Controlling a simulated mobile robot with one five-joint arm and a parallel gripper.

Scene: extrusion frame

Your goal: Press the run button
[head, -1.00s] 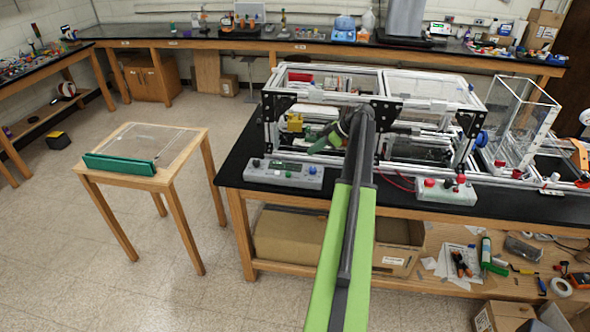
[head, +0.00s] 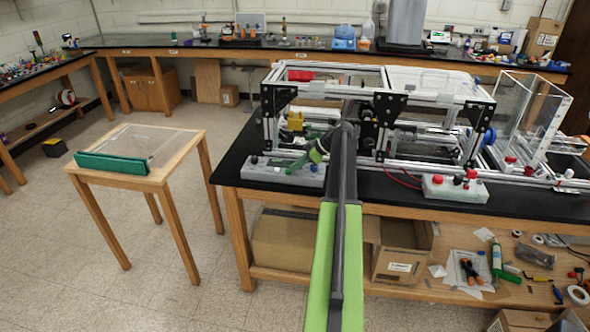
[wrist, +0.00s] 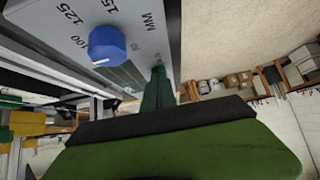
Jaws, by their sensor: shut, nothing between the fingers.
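A grey control box (head: 310,178) sits on the front edge of the black bench, left of my arm. In the wrist view the grey panel (wrist: 155,38) shows a blue dial knob (wrist: 106,44) with printed numbers and part of a display. My gripper (head: 291,168) has green fingers and is shut and empty, tilted down over the middle of this box. In the wrist view its fingertips (wrist: 158,74) are close to the panel, right of the knob; contact cannot be told. I cannot make out the run button; my gripper covers part of the box.
The extrusion frame (head: 420,98) stands just behind the box. A second grey box (head: 453,190) with red buttons is farther right on the bench. A small wooden table (head: 180,150) stands at the left, with clear floor between it and the bench.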

